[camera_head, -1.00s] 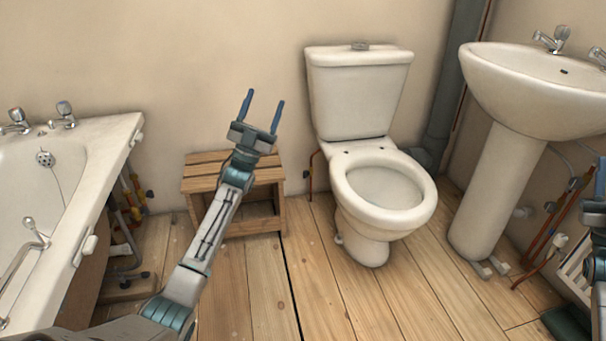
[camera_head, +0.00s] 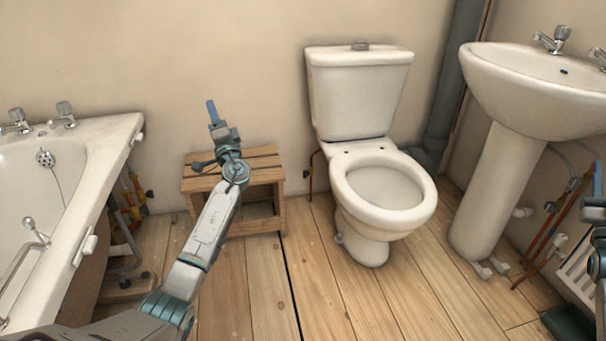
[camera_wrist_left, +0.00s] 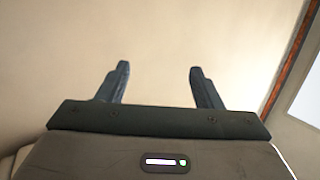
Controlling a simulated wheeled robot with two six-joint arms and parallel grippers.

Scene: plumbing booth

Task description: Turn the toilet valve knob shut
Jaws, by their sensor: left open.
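The toilet (camera_head: 372,150) stands against the back wall. A thin copper pipe (camera_head: 312,170) with a small fitting runs up on its left side. The valve knob is too small to tell apart there. My left gripper (camera_head: 211,110) is raised above the wooden stool, left of the toilet and well apart from the pipe. In the left wrist view it (camera_wrist_left: 158,85) is open and empty, with plain wall beyond its fingers. My right gripper (camera_head: 598,178) shows only in part at the right edge, so its opening cannot be told.
The wooden stool (camera_head: 268,161) stands left of the toilet. A bathtub (camera_head: 112,135) with pipes at its end is at the left. A pedestal basin (camera_head: 505,150) with copper pipes (camera_head: 555,225) beside it is at the right. The wooden floor (camera_head: 320,290) in front is clear.

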